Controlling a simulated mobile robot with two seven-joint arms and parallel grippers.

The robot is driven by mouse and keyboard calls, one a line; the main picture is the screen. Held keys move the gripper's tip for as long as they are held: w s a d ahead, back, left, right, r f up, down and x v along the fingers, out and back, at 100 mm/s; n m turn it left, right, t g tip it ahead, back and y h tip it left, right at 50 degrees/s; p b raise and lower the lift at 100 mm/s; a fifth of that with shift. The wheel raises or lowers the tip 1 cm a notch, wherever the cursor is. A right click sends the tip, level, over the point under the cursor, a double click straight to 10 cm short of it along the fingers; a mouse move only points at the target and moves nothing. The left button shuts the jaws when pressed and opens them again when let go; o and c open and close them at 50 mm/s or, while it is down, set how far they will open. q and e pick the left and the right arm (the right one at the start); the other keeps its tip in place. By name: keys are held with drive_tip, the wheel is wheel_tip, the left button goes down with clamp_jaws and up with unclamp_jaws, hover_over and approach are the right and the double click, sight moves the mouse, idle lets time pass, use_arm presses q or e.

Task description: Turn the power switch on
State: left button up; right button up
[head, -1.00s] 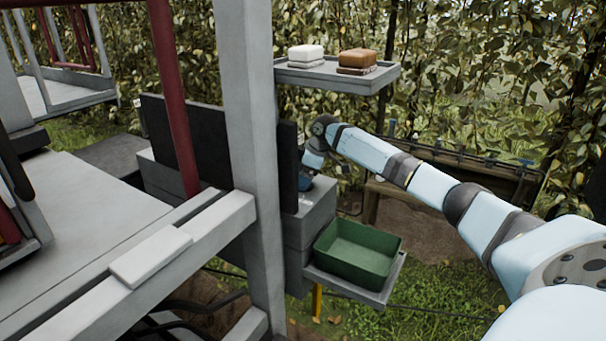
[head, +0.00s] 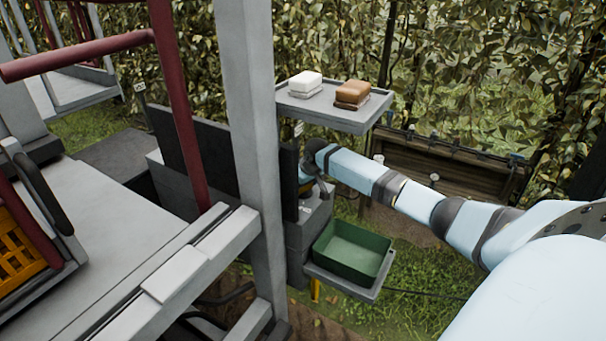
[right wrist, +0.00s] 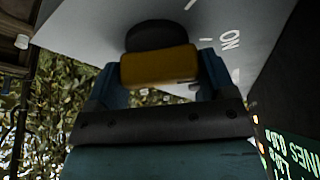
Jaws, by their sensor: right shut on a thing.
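The power switch shows in the right wrist view as a yellow handle (right wrist: 160,70) on a round black base (right wrist: 150,36), mounted on a pale panel (right wrist: 85,25). The word "ON" (right wrist: 231,40) and short white marks are printed on the panel to the right of the switch. My right gripper (right wrist: 163,64) is shut on the yellow handle, with one blue finger on each side. In the head view my right gripper (head: 306,188) is small and partly hidden by my wrist, beside the grey cabinet behind the post. My left gripper is not in view.
A dark display with green text (right wrist: 290,155) is at lower right in the wrist view. A grey post (head: 250,150) stands left of my right arm. A green bin (head: 380,265) sits below the arm, and a shelf (head: 335,115) with white and brown blocks is above.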

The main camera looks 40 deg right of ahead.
drive_tip(key=shift+r+m+p, duration=0.2)
drive_tip(key=shift+m+p, duration=0.55)
drive_tip(key=shift+m, duration=0.05)
drive_tip(key=shift+f+h, duration=0.1)
drive_tip(key=shift+h, duration=0.3)
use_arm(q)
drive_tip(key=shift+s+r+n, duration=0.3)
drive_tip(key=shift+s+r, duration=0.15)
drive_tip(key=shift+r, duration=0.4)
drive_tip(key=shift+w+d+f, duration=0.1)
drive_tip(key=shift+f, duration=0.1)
use_arm(e)
drive_tip(key=shift+m, duration=0.3)
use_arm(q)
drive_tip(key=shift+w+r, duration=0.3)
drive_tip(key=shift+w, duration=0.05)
use_arm(e)
drive_tip(key=o, duration=0.9)
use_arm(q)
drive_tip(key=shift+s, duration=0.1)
